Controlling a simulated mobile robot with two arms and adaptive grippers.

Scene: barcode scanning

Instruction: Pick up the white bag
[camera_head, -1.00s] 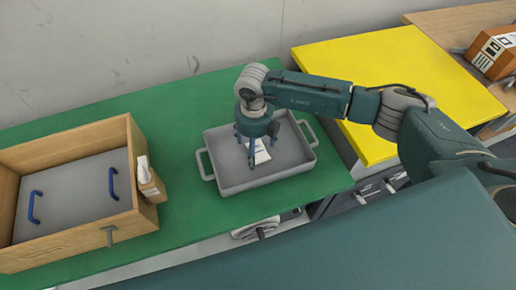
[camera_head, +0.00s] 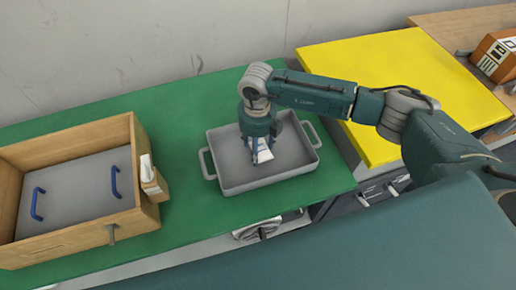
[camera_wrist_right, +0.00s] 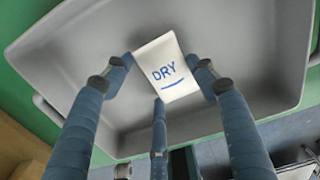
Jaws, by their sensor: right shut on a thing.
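The white bag (camera_head: 262,150) is in the grey tray (camera_head: 228,184) in the head view, partly hidden by my right gripper (camera_head: 258,155). In the right wrist view the bag (camera_wrist_right: 165,72) shows blue "DRY" lettering and a blue line. The fingers of my right gripper (camera_wrist_right: 160,80) are closed in around the bag from several sides, and the gripper is shut on it. The bag looks tilted; I cannot tell whether it still touches the tray floor. My left gripper is not in view.
The tray stands on a green table (camera_head: 185,215). A wooden box (camera_head: 70,242) with blue handles inside is at the left, with a small brown and white item (camera_head: 152,182) at its right side. A yellow surface (camera_head: 390,85) lies to the right. A wall is behind.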

